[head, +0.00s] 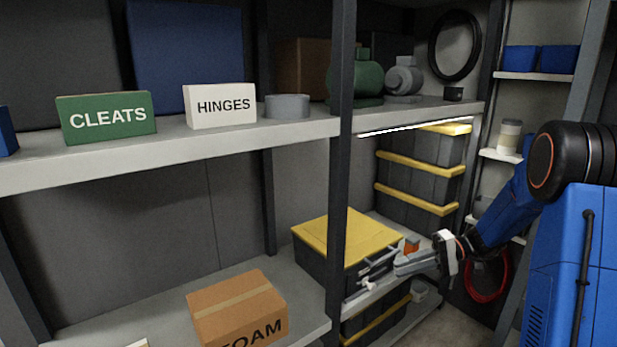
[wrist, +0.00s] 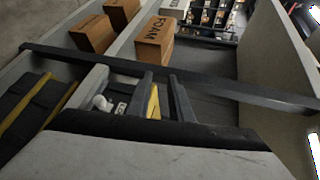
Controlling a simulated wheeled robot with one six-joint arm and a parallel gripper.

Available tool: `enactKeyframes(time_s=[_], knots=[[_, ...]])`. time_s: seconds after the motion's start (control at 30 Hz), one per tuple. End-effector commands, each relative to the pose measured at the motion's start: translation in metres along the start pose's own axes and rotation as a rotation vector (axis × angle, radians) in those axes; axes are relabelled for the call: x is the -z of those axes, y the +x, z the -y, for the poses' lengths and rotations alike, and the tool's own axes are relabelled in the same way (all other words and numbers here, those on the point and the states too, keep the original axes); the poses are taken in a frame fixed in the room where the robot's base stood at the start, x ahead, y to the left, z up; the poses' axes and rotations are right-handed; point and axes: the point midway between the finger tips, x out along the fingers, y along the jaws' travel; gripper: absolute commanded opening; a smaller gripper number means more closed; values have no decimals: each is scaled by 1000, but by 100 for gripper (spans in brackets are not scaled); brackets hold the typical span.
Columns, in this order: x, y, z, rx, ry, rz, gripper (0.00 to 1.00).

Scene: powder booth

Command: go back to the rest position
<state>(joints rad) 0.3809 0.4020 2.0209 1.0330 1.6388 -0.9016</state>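My gripper (head: 398,264) is at the right of the shelving in the head view, at the end of my blue arm. It points left, close to the front of the black bin with the yellow lid (head: 347,238). In the wrist view my gripper (wrist: 161,80) shows two dark fingers apart, with a gap between them. Nothing is held in the gap; a strip of yellow shows behind it.
A dark shelf post (head: 341,160) stands left of my gripper. The upper shelf (head: 180,150) holds a CLEATS box (head: 107,118), a HINGES box (head: 220,106) and a green pump (head: 356,82). A FOAM carton (head: 237,305) is on the lower shelf. Stacked bins (head: 420,180) stand behind my arm.

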Motion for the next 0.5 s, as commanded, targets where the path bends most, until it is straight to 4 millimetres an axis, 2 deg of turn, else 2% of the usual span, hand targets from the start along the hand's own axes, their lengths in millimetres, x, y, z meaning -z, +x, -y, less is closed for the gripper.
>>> enactKeyframes(time_s=[0.1,0.5], knots=[[-21,11,15,-75,8,27,19],[-91,35,42,-331,37,76,19]])
